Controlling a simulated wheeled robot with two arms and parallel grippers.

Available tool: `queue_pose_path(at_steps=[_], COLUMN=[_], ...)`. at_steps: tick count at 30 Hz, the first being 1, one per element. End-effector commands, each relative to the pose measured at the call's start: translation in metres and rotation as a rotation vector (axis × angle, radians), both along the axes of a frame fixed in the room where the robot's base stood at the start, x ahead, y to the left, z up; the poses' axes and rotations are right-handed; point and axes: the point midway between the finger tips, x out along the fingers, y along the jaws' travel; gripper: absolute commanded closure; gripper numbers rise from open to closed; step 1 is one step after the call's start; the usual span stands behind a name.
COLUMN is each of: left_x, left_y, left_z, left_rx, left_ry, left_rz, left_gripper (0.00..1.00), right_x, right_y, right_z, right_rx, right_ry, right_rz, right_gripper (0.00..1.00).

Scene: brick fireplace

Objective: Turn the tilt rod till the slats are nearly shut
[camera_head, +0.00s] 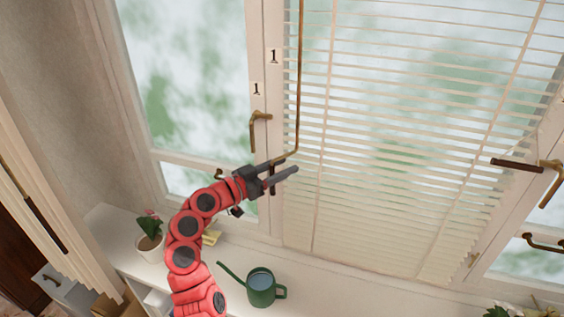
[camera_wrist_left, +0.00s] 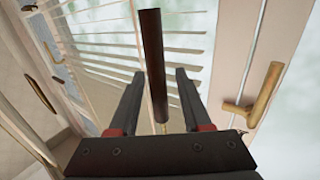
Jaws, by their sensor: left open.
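The tilt rod (camera_head: 299,80) is a thin brass rod hanging at the left side of the white blind. It bends near its lower end, close to my left gripper (camera_head: 289,164). A dark brown grip (camera_wrist_left: 152,60) shows in the left wrist view, between the two fingers and extending beyond them. My left gripper is open, with a finger on either side of that grip; I cannot tell whether either touches it. The blind's slats (camera_head: 420,110) stand open, with green and white outdoors showing through the gaps. My right gripper is not in view.
A brass window handle (camera_head: 257,125) is just left of the rod, on the white frame. A green watering can (camera_head: 262,289) and a potted plant (camera_head: 150,246) stand on the sill below. Another brass handle (camera_head: 553,180) is at the right. Curtain folds (camera_head: 50,190) hang at the left.

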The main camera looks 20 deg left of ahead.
Motion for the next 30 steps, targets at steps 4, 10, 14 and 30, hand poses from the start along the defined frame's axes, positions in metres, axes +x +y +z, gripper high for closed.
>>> queue_pose_path(at_steps=[4,10,14,30], left_x=[0.0009,0.0006,0.0006,0.0005], left_y=[-0.0005,-0.0005,-0.0005,-0.0003], left_z=[-0.0002,-0.0001,0.0,0.0004], left_rx=[0.001,0.001,0.0,0.0], left_ry=[-0.001,-0.001,0.0,-0.001], left_rz=[0.001,0.0,0.0,0.0], left_gripper=[0.52,0.68,0.91,1.0], right_x=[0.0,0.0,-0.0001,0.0], right_y=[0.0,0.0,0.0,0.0], right_z=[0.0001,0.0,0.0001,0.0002], right_rx=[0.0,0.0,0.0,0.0], right_ry=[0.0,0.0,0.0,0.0], right_rz=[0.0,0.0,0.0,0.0], right_gripper=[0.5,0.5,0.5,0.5])
